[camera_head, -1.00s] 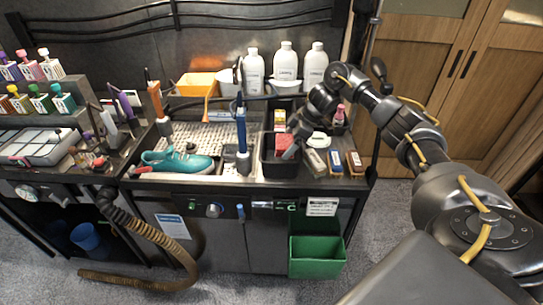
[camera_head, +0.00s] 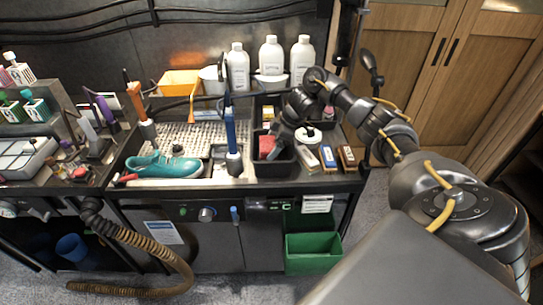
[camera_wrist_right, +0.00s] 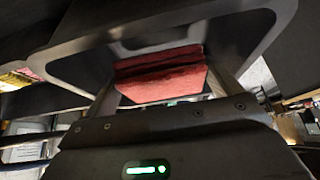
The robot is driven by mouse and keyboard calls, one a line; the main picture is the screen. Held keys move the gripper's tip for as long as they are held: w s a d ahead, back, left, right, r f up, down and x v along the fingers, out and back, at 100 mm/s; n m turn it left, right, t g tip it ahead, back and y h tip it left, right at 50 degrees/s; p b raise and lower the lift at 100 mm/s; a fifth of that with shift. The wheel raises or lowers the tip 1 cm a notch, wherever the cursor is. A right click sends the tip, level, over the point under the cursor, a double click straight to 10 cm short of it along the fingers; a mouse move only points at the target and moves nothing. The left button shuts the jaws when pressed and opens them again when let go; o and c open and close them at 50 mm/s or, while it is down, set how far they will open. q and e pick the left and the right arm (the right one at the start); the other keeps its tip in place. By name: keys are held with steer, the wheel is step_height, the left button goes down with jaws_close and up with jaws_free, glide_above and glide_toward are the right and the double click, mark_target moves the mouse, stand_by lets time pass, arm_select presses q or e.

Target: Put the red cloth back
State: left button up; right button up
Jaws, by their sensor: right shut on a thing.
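The red cloth (camera_head: 266,146) shows as a small folded piece over the black open bin (camera_head: 274,168) on the bench. In the right wrist view the cloth (camera_wrist_right: 160,76) lies between the two fingers of my right gripper (camera_wrist_right: 163,88). The right gripper (camera_head: 273,148) is shut on it and points down into or just above the bin's opening. Whether the cloth touches the bin floor cannot be told. My left gripper is not in view.
A teal shoe (camera_head: 163,166) lies left of the bin. White bottles (camera_head: 270,57) stand behind. A green bin (camera_head: 313,252) hangs below the bench front.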

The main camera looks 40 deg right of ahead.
steer(key=shift+f, duration=0.15)
step_height(320, 180, down, 4)
steer(key=shift+s+f+p, duration=0.1)
steer(key=shift+p, duration=0.9)
steer(key=shift+f, duration=0.15)
steer(key=shift+f+b, duration=0.3)
steer(key=shift+f, duration=0.05)
steer(key=o, duration=0.7)
